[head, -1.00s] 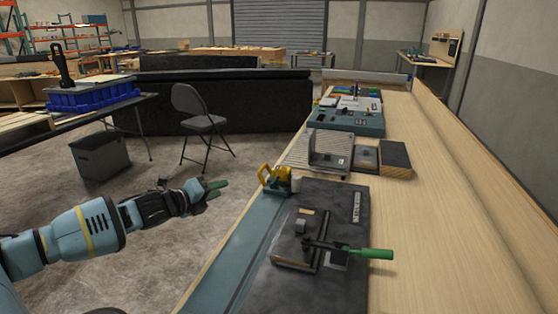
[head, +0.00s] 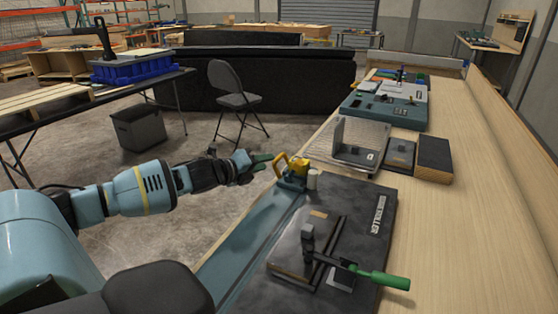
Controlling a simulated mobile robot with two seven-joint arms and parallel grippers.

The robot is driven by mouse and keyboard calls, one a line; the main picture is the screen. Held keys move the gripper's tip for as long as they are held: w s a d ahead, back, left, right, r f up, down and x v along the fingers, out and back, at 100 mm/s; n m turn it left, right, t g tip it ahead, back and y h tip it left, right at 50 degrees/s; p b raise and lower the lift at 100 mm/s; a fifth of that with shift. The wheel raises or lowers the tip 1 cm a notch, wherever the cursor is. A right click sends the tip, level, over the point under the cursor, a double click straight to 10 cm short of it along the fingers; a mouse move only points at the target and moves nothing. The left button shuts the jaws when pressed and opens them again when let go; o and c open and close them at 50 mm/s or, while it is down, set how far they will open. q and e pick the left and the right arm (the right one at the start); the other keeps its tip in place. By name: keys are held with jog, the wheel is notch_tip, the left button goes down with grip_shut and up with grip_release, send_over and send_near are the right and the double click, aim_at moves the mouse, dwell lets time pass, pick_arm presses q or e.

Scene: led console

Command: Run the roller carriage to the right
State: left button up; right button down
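The roller carriage (head: 291,179) has a yellow handle and a blue-green body, with a pale cylinder beside it. It sits at the far end of a blue-green track (head: 250,232) along the bench's left edge, next to a dark panel (head: 368,235) with a label that seems to end in "ROLLER". My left gripper (head: 262,163) has green fingertips that look parted. It is just left of the yellow handle, close to it, with nothing visible between the fingers; whether it touches is unclear. My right gripper is out of view.
A clamp with a green handle (head: 380,277) stands on the dark panel, near the front. Beyond are a clear-guarded metal fixture (head: 358,145), a dark block (head: 434,158) and a blue-green console (head: 385,110). The bench's right side is bare wood. A folding chair (head: 235,95) stands left.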

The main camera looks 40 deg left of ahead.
aim_at(278, 157)
pick_arm(q)
jog(key=shift+b+x, duration=0.35)
jog(key=shift+x, duration=3)
grip_shut()
